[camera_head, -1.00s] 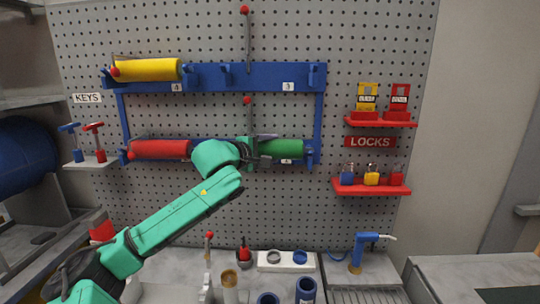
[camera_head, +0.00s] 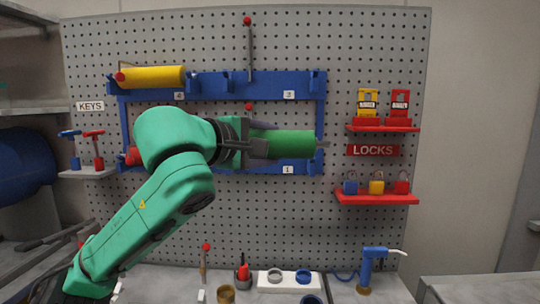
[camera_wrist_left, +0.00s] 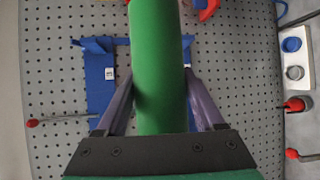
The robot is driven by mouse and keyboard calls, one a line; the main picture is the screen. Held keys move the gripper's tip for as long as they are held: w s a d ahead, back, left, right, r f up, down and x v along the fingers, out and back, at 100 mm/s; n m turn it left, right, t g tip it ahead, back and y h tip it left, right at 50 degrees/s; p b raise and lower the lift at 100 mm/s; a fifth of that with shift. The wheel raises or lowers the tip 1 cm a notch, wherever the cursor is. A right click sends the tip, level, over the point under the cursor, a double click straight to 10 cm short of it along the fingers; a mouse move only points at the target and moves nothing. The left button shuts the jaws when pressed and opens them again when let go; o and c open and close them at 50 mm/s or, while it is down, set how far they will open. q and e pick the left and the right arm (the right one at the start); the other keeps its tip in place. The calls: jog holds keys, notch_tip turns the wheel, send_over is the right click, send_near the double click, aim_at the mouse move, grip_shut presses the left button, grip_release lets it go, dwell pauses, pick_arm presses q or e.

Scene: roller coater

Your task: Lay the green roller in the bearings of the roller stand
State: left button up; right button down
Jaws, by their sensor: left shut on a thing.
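The green roller (camera_head: 291,144) is in my left gripper (camera_head: 262,144), held level in front of the blue wall rack (camera_head: 262,86). In the left wrist view the green roller (camera_wrist_left: 156,62) passes between the two fingers of my left gripper (camera_wrist_left: 160,92), which are shut on it. Its far end runs out of that view at the top. In the head view my arm covers its left end. My right gripper is not in view.
A yellow roller (camera_head: 154,77) lies on the upper rack. A red roller (camera_head: 132,156) is mostly hidden behind my arm. The bench below holds a white holder with rings (camera_head: 289,280) and a blue dispenser (camera_head: 368,268).

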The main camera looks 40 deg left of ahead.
pick_arm(q)
jog(key=shift+s+d+r, duration=0.1)
jog(key=shift+s+d, duration=0.35)
jog(key=shift+s, duration=0.15)
jog(key=shift+s+d+r, duration=0.1)
jog(key=shift+s+d, duration=0.3)
jog(key=shift+s, duration=0.2)
notch_tip(320, 180, up, 4)
jog(key=p, duration=0.4)
jog(key=shift+s+r, duration=0.1)
jog(key=shift+r, duration=0.05)
jog(key=shift+p, duration=0.3)
